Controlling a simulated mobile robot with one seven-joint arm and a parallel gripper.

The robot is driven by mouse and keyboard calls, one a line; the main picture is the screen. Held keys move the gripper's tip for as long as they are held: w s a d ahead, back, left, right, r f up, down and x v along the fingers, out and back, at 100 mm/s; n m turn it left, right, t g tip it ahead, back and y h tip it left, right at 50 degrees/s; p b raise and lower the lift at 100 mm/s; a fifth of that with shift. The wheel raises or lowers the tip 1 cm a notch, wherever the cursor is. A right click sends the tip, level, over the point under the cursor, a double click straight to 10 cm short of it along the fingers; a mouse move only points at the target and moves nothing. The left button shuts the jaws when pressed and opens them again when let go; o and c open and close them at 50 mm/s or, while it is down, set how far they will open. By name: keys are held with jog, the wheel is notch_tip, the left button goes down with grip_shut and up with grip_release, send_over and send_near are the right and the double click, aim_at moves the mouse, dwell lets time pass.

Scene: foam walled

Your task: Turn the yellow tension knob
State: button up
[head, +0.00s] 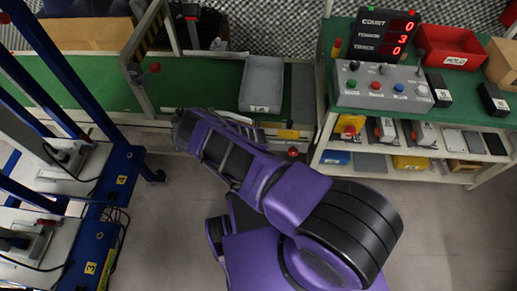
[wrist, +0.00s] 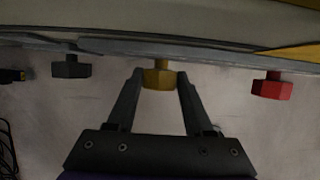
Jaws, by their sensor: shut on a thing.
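The yellow tension knob (wrist: 158,77) sits on the underside or front of a pale machine edge in the wrist view. My gripper (wrist: 159,80) has one finger on each side of the knob and is shut on it. In the head view my purple arm reaches to the front of the green conveyor bench, and my gripper (head: 184,122) is at its far end. The knob is hidden there behind my arm.
A dark grey knob (wrist: 71,67) is to the left and a red knob (wrist: 272,86) to the right. A grey tray (head: 262,84) sits on the green bench (head: 206,84). A control box (head: 383,87) stands on the right-hand bench. Blue-framed carts (head: 120,175) stand at left.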

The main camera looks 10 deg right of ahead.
grip_shut()
jog(key=shift+s+d+t+y+p, duration=0.1)
jog(key=shift+d+t+y+p, duration=0.2)
jog(key=shift+y, duration=0.5)
jog(key=shift+m+t+y, duration=0.5)
jog(key=shift+y, duration=0.6)
jog(key=shift+s+d+f+m+t+y+b, duration=0.15)
jog(key=shift+t+y, duration=0.1)
jog(key=shift+y, duration=0.4)
jog(key=shift+w+a+m+t+y+b, duration=0.1)
jog(key=shift+t+y, duration=0.1)
jog(key=shift+y, duration=0.4)
jog(key=shift+s+d+f+m+t+y+b, duration=0.15)
jog(key=shift+t+y, duration=0.1)
jog(key=shift+y, duration=0.4)
jog(key=shift+w+r, duration=0.1)
jog(key=shift+a, duration=0.1)
